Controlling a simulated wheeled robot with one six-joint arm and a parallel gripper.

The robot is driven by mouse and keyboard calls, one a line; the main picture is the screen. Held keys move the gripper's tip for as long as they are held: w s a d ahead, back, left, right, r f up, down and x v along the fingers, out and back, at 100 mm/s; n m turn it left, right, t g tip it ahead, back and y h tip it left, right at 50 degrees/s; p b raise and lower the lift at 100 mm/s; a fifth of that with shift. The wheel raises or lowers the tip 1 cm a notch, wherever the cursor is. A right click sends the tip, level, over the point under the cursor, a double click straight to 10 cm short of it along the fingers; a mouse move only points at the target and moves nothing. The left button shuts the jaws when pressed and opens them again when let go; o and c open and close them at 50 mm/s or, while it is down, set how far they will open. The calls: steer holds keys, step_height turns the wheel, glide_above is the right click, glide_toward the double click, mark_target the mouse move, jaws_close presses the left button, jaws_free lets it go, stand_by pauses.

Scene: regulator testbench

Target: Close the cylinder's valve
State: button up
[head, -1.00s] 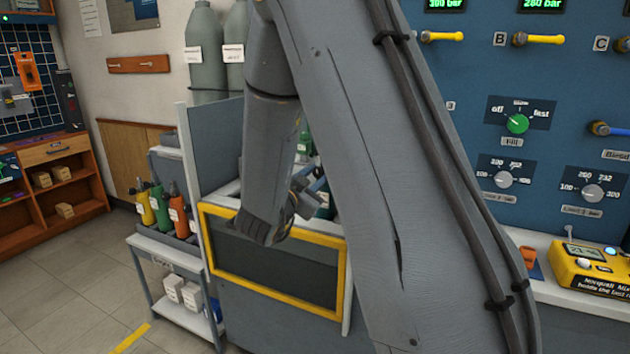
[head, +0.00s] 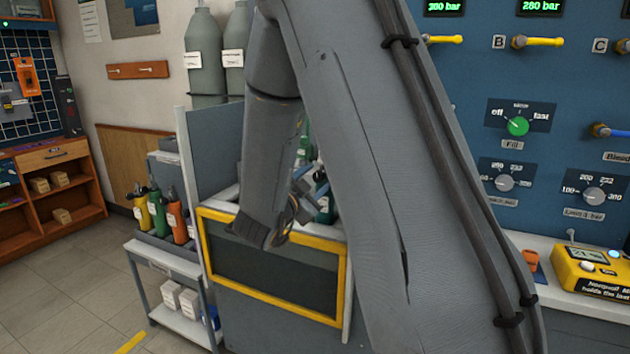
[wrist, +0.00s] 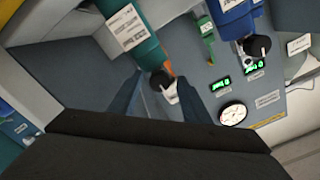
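In the wrist view a teal cylinder (wrist: 137,38) with a white label reaches in from the top. Its black valve knob (wrist: 161,80) and a pale metal fitting show at its end. My gripper (wrist: 160,98) has two blue-grey fingers spread apart, one on each side of the knob and fitting. I cannot tell whether they touch anything. In the head view part of a green cylinder (head: 325,207) shows beside my gripper (head: 304,190), behind the yellow-framed front; my arm hides most of it.
A blue cylinder (wrist: 235,22) with its own black knob is at the right in the wrist view, near green displays and a round gauge (wrist: 233,113). A cart (head: 170,262) with small cylinders stands left of the yellow-framed bench (head: 275,312). The floor at left is open.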

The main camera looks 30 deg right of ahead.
steer(key=v, duration=0.8)
stand_by(0.6)
